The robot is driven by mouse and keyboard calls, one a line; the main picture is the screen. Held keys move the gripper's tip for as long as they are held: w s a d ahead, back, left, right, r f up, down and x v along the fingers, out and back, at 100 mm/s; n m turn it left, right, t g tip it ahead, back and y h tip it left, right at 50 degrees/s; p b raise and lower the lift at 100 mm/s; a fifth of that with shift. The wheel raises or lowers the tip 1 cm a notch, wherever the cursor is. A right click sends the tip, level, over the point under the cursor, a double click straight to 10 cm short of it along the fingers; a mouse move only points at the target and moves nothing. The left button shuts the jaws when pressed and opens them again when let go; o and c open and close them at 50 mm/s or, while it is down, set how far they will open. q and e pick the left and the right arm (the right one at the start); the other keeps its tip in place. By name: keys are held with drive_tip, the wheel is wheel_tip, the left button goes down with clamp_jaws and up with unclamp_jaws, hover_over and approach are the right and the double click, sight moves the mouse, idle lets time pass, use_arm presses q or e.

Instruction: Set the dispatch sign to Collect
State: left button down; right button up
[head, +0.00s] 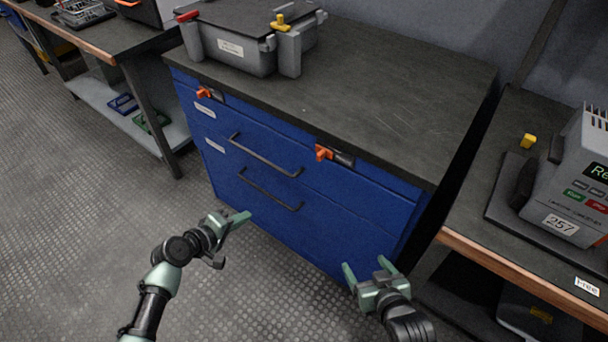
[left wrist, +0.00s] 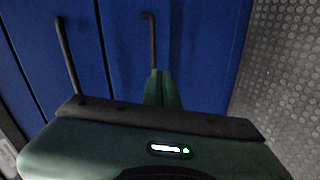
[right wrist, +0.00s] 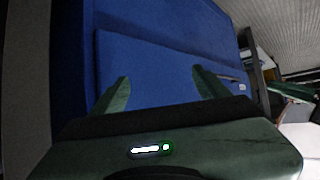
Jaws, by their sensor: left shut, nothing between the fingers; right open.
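No sign reading "Collect" shows in any view. A small white label (head: 587,287) with dark lettering, apparently "Free", is on the front edge of the right bench; I cannot tell whether it is the dispatch sign. My left gripper (head: 241,218) is shut and empty, in front of the blue drawer cabinet (head: 300,222). Its closed fingers (left wrist: 161,88) show near the drawer handles in the left wrist view. My right gripper (head: 366,265) is open and empty, in front of the cabinet's lower right part. Its spread fingers also show in the right wrist view (right wrist: 160,85).
A grey case (head: 240,48) with red and yellow latches stands on the cabinet top. Orange catches (head: 323,153) and dark handles (head: 270,190) stick out of the cabinet front. A grey device marked 257 (head: 565,190) stands on the right bench. Floor is free at left.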

sight(318, 150)
use_arm(q)
drive_tip(key=d+r+h+b, duration=0.3)
drive_tip(key=r, duration=0.7)
drive_tip(key=d+r+m+t+h+b, duration=0.1)
drive_tip(key=d+r+h+b, duration=0.2)
drive_tip(key=r, duration=0.6)
drive_tip(key=shift+r+t+h+b, duration=0.3)
drive_tip(key=shift+r+h+b, duration=0.1)
drive_tip(key=shift+h+b, duration=0.15)
use_arm(e)
wheel_tip(318, 150, up, 16)
drive_tip(key=t+y, duration=0.1)
drive_tip(key=t, duration=0.3)
drive_tip(key=shift+w+a, duration=0.3)
